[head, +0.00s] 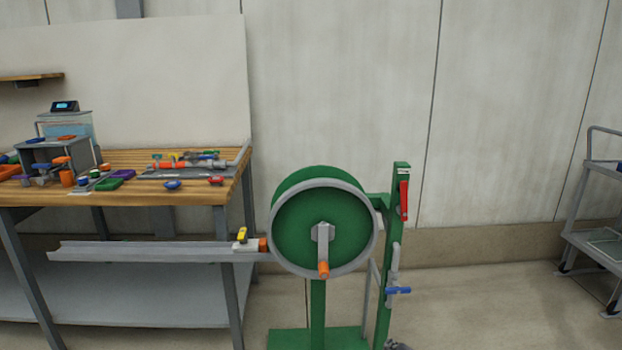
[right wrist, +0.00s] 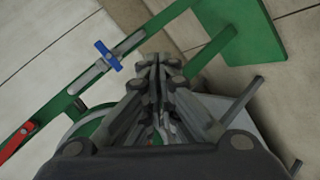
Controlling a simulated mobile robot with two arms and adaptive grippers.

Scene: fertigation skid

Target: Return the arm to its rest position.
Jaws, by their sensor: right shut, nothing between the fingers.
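My right gripper (right wrist: 158,68) fills the middle of the right wrist view. Its grey fingers are closed together with nothing between them. Beyond it in that view is the green post (right wrist: 140,38) with a blue-handled valve (right wrist: 107,56) and a red lever (right wrist: 17,138); the fingers appear apart from all of these. In the head view a small dark grey piece (head: 397,346) shows at the bottom edge by the post's foot; it may be my right gripper's tip. My left gripper is in neither view.
A green reel (head: 300,225) with an orange-knobbed crank (head: 323,268) stands at the centre beside the post. A wooden-topped workbench (head: 130,195) with several fittings is at left, with a grey trough (head: 140,253) below its top. A grey cart (head: 600,210) stands at right. Floor between post and cart is clear.

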